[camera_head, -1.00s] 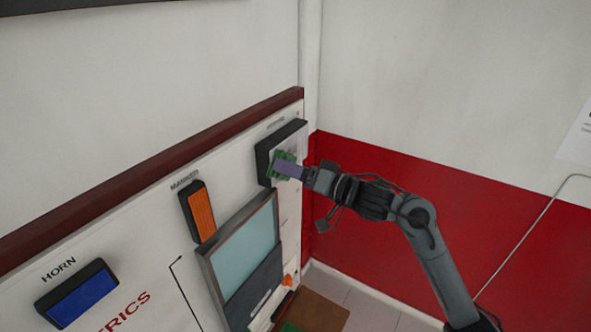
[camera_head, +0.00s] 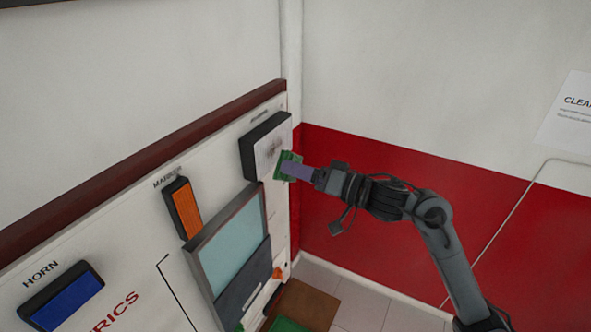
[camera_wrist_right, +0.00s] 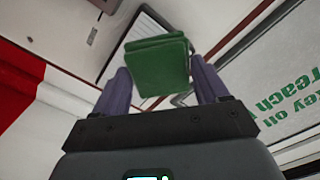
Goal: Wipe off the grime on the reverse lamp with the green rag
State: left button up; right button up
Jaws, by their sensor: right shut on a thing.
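The reverse lamp (camera_head: 268,150) is a white lens in a black housing at the upper right end of the board in the head view. A dark smudge of grime (camera_head: 269,149) shows on its lens. My right gripper (camera_head: 286,169) is shut on the green rag (camera_head: 289,158), at the lower right part of the lamp. I cannot tell whether the rag touches the lens. In the right wrist view the folded rag (camera_wrist_right: 157,62) sits between the two purple fingers. My left gripper is not in view.
An orange marker lamp (camera_head: 184,208) and a blue horn block (camera_head: 67,297) are on the board to the left. A grey-framed panel (camera_head: 232,245) is below the lamp. A red and white wall (camera_head: 400,180) stands behind my right arm.

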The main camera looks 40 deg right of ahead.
aim_at(279, 164)
jog(key=v, duration=0.3)
dwell(0.6)
jog(key=shift+w, duration=0.1)
dwell(0.4)
jog(key=shift+x, duration=3.05)
jog(key=shift+x, duration=1.25)
